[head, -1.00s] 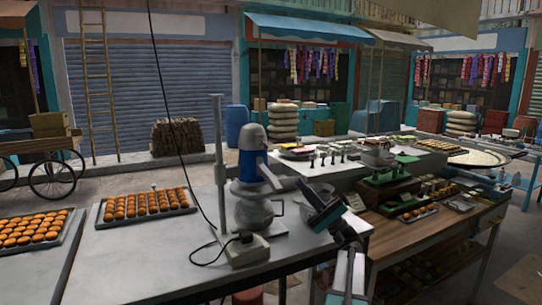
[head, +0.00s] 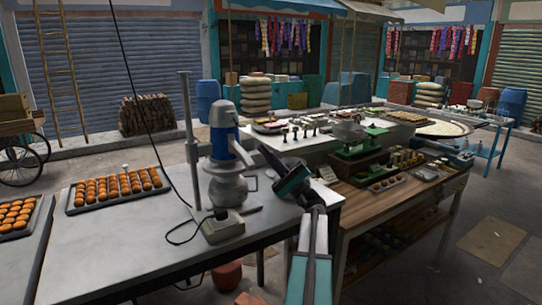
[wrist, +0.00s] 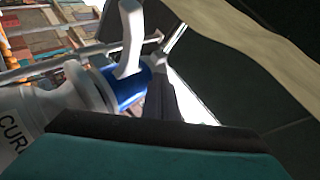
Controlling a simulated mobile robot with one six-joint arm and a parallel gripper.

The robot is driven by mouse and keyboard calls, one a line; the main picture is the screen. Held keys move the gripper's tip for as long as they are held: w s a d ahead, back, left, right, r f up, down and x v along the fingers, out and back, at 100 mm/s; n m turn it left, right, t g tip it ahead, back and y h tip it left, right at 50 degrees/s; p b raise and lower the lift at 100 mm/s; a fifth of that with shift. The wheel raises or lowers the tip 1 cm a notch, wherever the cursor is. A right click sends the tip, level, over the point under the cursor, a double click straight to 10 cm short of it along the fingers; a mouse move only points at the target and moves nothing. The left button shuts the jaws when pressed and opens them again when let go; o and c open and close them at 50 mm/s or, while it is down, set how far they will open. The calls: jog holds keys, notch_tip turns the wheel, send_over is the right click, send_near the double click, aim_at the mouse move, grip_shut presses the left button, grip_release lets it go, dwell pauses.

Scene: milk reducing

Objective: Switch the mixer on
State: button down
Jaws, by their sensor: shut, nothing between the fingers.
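The mixer (head: 223,143) stands upright on the grey metal table (head: 110,240), with a blue and white top over a round silver pot (head: 228,187). My gripper (head: 264,152) is shut and empty, just right of the mixer's blue top in the head view. In the wrist view the mixer's blue band (wrist: 134,92) and a white lever-like part (wrist: 131,40) show close to my dark fingers (wrist: 161,92). I cannot tell whether they touch. Lettering reading "CUR" shows on a white body; the rest is cut off.
A vertical pole (head: 190,135) rises beside the mixer, and a black cable hangs across the left. Trays of orange sweets (head: 117,188) lie on the left. A wooden counter (head: 400,195) with goods stands to the right. The table front is clear.

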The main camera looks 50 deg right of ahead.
aim_at(235, 122)
jog(key=shift+w+a+r+p, duration=0.65)
jog(key=shift+a+r+p, duration=0.15)
jog(key=shift+r, duration=0.35)
jog(key=shift+w+a+r+p, duration=0.6)
jog(key=shift+a+r+p, duration=0.2)
jog(key=shift+r, duration=0.4)
jog(key=shift+w+a+r+p, duration=0.65)
jog(key=shift+a+r+p, duration=0.15)
jog(key=shift+r, duration=0.35)
jog(key=shift+s+a+r+b, duration=0.1)
jog(key=shift+s+r+b, duration=0.25)
jog(key=shift+b, duration=0.4)
